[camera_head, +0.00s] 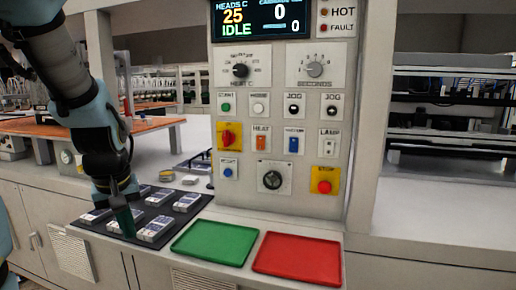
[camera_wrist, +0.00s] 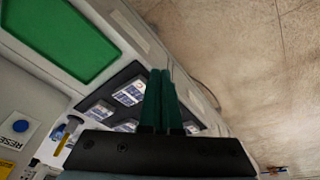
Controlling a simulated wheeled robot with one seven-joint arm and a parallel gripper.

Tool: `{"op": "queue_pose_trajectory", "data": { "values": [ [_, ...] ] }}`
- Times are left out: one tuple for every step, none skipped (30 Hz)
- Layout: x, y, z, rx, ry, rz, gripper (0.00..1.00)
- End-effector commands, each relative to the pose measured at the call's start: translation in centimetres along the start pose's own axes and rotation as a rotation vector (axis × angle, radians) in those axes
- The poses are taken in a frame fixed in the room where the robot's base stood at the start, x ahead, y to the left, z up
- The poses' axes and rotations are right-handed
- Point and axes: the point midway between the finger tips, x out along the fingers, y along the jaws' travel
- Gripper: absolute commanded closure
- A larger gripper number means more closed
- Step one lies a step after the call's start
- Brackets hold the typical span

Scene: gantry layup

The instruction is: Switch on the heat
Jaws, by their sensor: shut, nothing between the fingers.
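The control panel (camera_head: 335,107) stands upright at the centre of the head view. The display (camera_head: 262,19) above reads HEADS C 25, 0 and IDLE. My gripper (camera_head: 124,221) points down at the left, over the black mat and well apart from the panel. Its green fingers (camera_wrist: 161,100) are shut and empty in the wrist view.
A black mat (camera_head: 100,228) with several small white-blue packs lies under my gripper. A green tray (camera_head: 215,243) and a red tray (camera_head: 298,258) lie in front of the panel. A red STOP button (camera_head: 324,187) sits at the panel's lower right. The space before the panel face is clear.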

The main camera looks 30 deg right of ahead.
Motion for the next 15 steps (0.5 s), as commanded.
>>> {"op": "queue_pose_trajectory", "data": {
  "values": [
    [0.0,2.2,-1.2,-0.034,0.039,0.025,1.00],
    [-0.4,3.4,-1.9,-0.066,0.060,0.041,1.00],
    [-0.9,5.1,-2.8,-0.109,0.084,0.063,1.00],
    [-1.4,6.4,-3.4,-0.142,0.100,0.082,1.00],
    [-2.0,7.7,-3.9,-0.176,0.116,0.102,1.00],
    [-2.8,9.4,-4.5,-0.220,0.136,0.132,1.00],
    [-3.5,10.7,-4.9,-0.253,0.148,0.156,1.00],
    [-4.1,12.1,-5.2,-0.286,0.159,0.180,1.00],
    [-5.1,13.8,-5.5,-0.332,0.170,0.216,1.00],
    [-5.9,15.2,-5.7,-0.366,0.178,0.244,1.00],
    [-6.8,16.5,-5.8,-0.400,0.183,0.273,1.00],
    [-7.9,18.2,-5.9,-0.445,0.187,0.311,1.00],
    [-8.7,19.4,-5.9,-0.478,0.188,0.340,1.00],
    [-9.6,20.6,-5.8,-0.511,0.187,0.369,1.00],
    [-10.8,22.1,-5.7,-0.552,0.184,0.407,1.00]
  ]
}}
